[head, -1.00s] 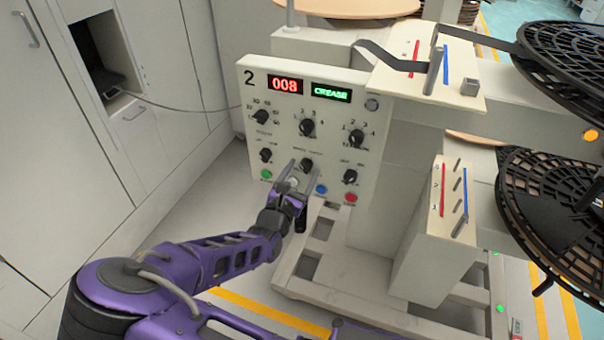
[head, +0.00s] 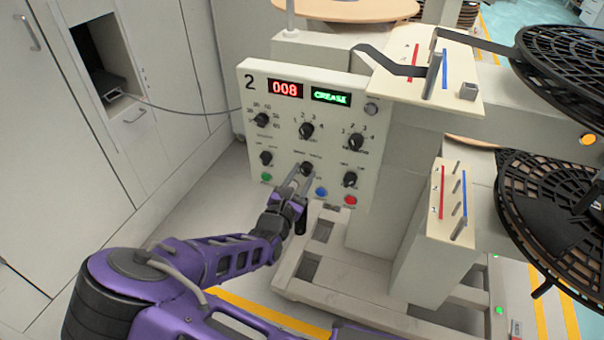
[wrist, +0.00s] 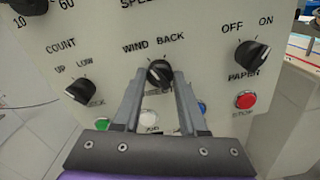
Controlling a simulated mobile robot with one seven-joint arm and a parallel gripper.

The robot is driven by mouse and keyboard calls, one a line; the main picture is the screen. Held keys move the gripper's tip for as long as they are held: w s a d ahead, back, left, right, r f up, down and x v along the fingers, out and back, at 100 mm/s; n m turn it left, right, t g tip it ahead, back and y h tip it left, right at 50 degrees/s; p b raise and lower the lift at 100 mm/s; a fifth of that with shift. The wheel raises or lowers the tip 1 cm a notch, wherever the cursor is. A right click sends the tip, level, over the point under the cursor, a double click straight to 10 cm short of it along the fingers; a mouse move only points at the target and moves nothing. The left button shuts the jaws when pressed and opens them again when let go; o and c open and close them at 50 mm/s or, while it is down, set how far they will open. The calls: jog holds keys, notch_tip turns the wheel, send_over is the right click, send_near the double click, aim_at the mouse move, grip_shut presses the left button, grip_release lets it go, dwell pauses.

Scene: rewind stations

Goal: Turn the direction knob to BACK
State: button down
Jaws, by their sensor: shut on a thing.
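The direction knob (wrist: 158,73) is a black round knob in the lower middle row of the white control panel (head: 335,88), below the labels WIND and BACK. In the head view the knob (head: 306,168) is partly behind my fingers. My gripper (wrist: 157,80) is shut on the knob, with one grey finger at its left side and one at its right. I cannot clearly tell which label the knob's mark points to.
The count knob (wrist: 79,91) is left and the paper knob (wrist: 251,55) right. Green (wrist: 103,124), white (wrist: 149,117), blue (wrist: 202,107) and red (wrist: 245,100) buttons sit close below. The panel shows a red 008 display (head: 285,88).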

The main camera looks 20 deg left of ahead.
jog(key=shift+m+p, duration=0.55)
jog(key=shift+m, duration=0.65)
jog(key=m, duration=0.2)
jog(key=shift+m, duration=0.4)
jog(key=m+b, duration=0.1)
jog(key=m, duration=0.2)
jog(key=shift+f+m, duration=0.1)
jog(key=shift+m, duration=0.3)
jog(key=shift+m+b, duration=0.35)
jog(key=shift+m, duration=0.55)
jog(key=shift+c, duration=2.3)
grip_release()
jog(key=shift+s, duration=0.1)
jog(key=s+a, duration=0.1)
jog(key=s, duration=1.6)
jog(key=shift+a+p, duration=0.2)
jog(key=shift+p, duration=0.1)
jog(key=shift+s, duration=0.1)
